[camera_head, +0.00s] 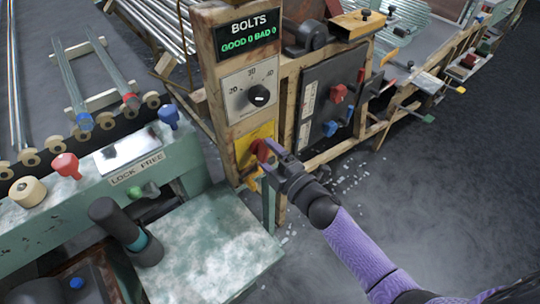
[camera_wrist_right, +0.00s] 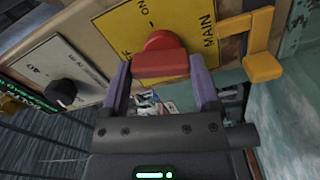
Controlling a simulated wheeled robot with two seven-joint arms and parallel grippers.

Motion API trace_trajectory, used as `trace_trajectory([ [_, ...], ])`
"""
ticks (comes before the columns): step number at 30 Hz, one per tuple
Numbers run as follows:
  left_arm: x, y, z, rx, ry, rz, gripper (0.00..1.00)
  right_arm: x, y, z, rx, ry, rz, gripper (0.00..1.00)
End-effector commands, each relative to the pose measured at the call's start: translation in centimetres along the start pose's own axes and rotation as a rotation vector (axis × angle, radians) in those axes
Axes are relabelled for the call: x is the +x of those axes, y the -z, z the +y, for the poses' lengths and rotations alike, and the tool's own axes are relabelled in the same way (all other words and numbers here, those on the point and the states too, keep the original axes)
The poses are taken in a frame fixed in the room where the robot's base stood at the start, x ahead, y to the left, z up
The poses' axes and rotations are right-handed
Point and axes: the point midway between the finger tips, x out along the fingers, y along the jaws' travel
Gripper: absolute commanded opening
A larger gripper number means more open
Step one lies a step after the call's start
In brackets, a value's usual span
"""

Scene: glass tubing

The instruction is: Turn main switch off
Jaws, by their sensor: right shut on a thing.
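The main switch is a red knob (camera_wrist_right: 162,58) on a yellow plate (camera_wrist_right: 185,22) marked ON and MAIN in the right wrist view. In the head view the red knob (camera_head: 262,150) sits low on the wooden post, on its yellow plate (camera_head: 243,147). My right gripper (camera_wrist_right: 163,85) has one purple finger on each side of the red handle and is shut on it. In the head view my right gripper (camera_head: 272,160) reaches the knob from the lower right and covers part of it. My left gripper is not in view.
A yellow bracket (camera_wrist_right: 262,62) juts out beside the plate. A black dial (camera_head: 259,96) and the BOLTS display (camera_head: 250,38) are above the switch. A green machine (camera_head: 60,215) stands at left. A dark panel (camera_head: 332,95) with red and blue knobs is right of the post.

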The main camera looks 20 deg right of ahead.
Motion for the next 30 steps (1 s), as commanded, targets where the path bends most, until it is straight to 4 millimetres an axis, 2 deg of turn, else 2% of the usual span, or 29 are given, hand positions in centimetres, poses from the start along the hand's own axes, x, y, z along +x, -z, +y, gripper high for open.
trace_trajectory([
  [12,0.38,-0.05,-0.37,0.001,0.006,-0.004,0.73,-0.02,0.1,-0.13,-0.225,0.002,0.0,0.2],
  [30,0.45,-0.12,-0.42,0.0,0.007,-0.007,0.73,-0.03,0.12,-0.13,-0.282,0.002,0.001,0.2],
])
